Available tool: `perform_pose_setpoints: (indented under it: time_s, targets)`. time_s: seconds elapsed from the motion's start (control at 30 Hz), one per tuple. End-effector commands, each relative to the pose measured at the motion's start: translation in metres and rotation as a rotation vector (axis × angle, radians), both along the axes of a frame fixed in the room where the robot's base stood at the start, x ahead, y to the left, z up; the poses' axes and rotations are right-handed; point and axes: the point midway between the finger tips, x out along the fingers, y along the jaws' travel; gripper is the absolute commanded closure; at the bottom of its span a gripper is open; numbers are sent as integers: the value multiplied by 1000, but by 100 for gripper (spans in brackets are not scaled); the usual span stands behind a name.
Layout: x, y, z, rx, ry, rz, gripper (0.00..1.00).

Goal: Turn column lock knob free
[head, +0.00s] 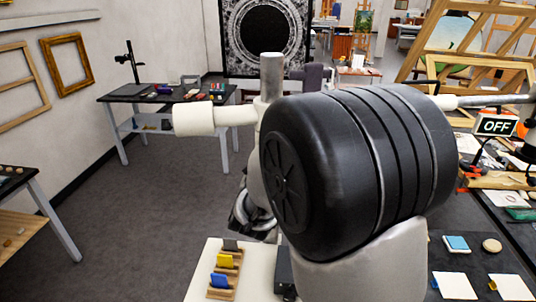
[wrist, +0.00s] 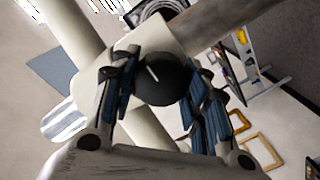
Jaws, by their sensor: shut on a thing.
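The round black lock knob (wrist: 168,88) shows in the middle of the wrist view, with a short white line on its face. It sits at a cream clamp block (wrist: 117,38) where pale bars cross. My gripper (wrist: 160,76) has its dark, blue-padded fingers on either side of the knob and is shut on it. In the head view the pale upright column (head: 271,78) stands behind my large black arm joint. A cream cylinder (head: 194,119) on a side bar reaches left from it. The knob and the finger contact are hidden there.
A white board with coloured blocks in a wooden rack (head: 226,272) lies at the bottom. A dark worktop with small cards (head: 455,284) is at right, below a lit OFF sign (head: 495,126). A side table (head: 170,98) stands farther back left, with open floor before it.

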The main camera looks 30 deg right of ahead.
Motion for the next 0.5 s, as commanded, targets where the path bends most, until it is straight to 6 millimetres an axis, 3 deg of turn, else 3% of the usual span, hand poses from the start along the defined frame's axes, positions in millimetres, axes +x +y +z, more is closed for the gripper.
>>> perform_pose_setpoints:
  time_s: [0.03, 0.07, 0.37, 0.5]
  targets:
    - [0, 0, 1, -1, -3, 1, 82]
    - [1, 0, 1, -1, -3, 1, 58]
    - [0, 0, 0, 0, -1, 1, 38]
    - [0, 0, 0, 1, -1, 0, 38]
